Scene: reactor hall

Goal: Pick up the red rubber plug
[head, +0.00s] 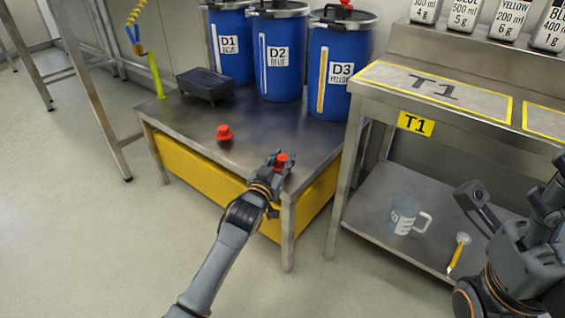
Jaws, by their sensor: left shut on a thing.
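A red plug (282,158) shows between the fingers of my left gripper (279,162), which is shut on it. The gripper is at the front right corner of the low metal table (185,130); I cannot tell whether the plug touches the tabletop. A second red plug (224,133) stands on the same table, to the left of the gripper and apart from it. My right gripper (476,207) is at the right, in front of the lower shelf; its fingers are not clear enough to tell their state.
Blue drums D1 (232,60), D2 (280,75) and D3 (340,85) stand at the table's back. A black box (205,84) is at back left. Bench T1 (430,85) is at right, with a mug (402,215) on its shelf. Floor is clear at left.

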